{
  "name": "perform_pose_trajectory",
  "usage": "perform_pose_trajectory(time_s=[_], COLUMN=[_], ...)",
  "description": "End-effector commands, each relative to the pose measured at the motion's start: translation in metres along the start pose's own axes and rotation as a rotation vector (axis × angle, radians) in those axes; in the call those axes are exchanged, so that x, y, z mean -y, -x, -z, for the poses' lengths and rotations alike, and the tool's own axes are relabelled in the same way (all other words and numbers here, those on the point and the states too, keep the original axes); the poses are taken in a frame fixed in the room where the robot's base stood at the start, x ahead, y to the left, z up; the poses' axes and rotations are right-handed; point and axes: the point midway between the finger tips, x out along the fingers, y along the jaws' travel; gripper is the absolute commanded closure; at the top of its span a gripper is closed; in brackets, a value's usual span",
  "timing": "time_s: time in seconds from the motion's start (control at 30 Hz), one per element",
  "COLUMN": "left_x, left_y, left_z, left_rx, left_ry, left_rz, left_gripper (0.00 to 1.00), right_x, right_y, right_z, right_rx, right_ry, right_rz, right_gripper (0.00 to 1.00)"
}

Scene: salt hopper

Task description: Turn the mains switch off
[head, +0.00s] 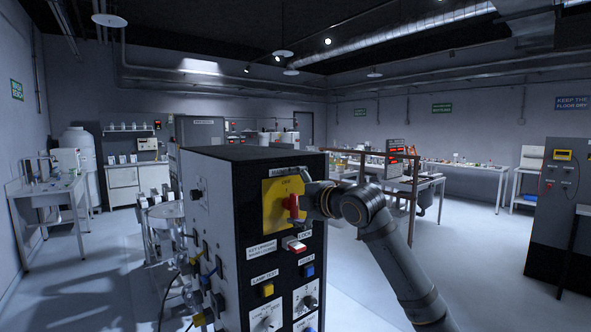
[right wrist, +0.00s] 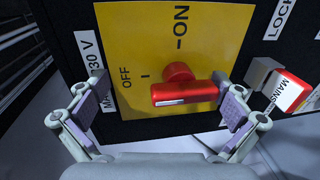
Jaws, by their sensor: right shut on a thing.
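The mains switch is a red handle (head: 291,206) on a yellow plate (head: 272,212) high on the dark front of a cabinet. In the right wrist view the red handle (right wrist: 188,92) lies across the picture, its white-striped end toward the OFF side of the yellow plate (right wrist: 215,35); ON is marked at another edge. In the head view the handle stands about upright. My right gripper (right wrist: 160,104) has a finger at each end of the handle and is shut on it. The right finger touches it; contact at the left is hard to see. My left gripper is out of view.
Below the switch is a red-and-white tagged lock piece (head: 294,244), close to my right finger in the wrist view. A yellow button (head: 267,290) and a blue button (head: 308,270) sit lower. Cables and plugs hang on the cabinet's left side.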

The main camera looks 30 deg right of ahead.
Motion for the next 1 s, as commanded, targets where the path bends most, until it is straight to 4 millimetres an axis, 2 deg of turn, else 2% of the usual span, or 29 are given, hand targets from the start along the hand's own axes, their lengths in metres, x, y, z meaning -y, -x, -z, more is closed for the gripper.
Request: perform_pose_trajectory(time_s=[0.03,0.13,0.17,0.27,1.0], left_x=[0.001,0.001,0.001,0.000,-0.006], left_y=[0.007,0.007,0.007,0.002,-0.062], left_z=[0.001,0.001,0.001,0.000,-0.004], left_rx=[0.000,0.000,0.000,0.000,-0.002], left_ry=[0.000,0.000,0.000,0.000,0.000], left_rz=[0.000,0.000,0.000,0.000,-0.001], left_gripper=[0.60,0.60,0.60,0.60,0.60], right_x=[-0.083,-0.083,-0.012,-0.009,0.009], right_y=[0.033,0.033,0.003,0.006,0.064], right_z=[-0.002,-0.002,-0.002,-0.002,0.001], right_rx=[0.020,0.020,0.008,0.009,0.002], right_ry=[0.036,0.036,0.015,0.015,0.007], right_rz=[-0.162,-0.162,-0.012,-0.013,-0.008], right_gripper=[0.19,0.19,0.19,0.19,0.19])
